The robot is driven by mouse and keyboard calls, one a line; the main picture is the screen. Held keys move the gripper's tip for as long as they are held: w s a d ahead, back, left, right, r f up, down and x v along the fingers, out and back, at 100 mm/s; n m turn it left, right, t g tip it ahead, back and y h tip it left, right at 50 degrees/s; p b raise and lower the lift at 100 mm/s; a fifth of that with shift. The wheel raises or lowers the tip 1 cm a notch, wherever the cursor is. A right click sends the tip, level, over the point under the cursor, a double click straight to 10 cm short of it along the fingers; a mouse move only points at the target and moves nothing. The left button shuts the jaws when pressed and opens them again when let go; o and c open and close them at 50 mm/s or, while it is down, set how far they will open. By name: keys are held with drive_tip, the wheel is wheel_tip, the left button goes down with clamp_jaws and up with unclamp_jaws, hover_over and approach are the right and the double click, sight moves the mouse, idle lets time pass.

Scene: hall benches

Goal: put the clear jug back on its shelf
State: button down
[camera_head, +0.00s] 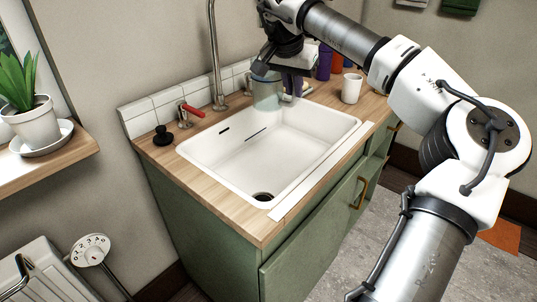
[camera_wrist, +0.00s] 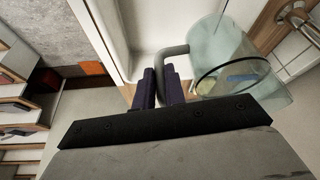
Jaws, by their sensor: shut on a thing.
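The clear jug (camera_head: 266,95) is at the back right corner of the white sink, near the tap. In the wrist view the jug (camera_wrist: 228,60) is see-through and bluish, with a grey handle on its left side. My gripper (camera_head: 292,84) is shut on the handle, and its dark purple fingers (camera_wrist: 161,84) are close together there. The jug looks held over the sink's edge; whether its base touches anything is hard to tell. I cannot tell for sure which surface is the jug's shelf.
The sink (camera_head: 230,155) is empty. A white cup (camera_head: 351,88) and purple and orange bottles (camera_head: 324,62) stand on the wooden counter to the right. A tall tap (camera_head: 216,60) and a red-handled valve (camera_head: 191,110) are at the back. Wood-edged shelf boards (camera_wrist: 18,108) show at the wrist view's left.

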drive_tip(key=shift+r, duration=0.1)
wheel_tip(320, 180, down, 20)
drive_tip(key=shift+r+b, duration=0.15)
drive_tip(key=shift+b, duration=0.2)
drive_tip(key=c, duration=1.5)
unclamp_jaws()
drive_tip(key=shift+o, duration=0.2)
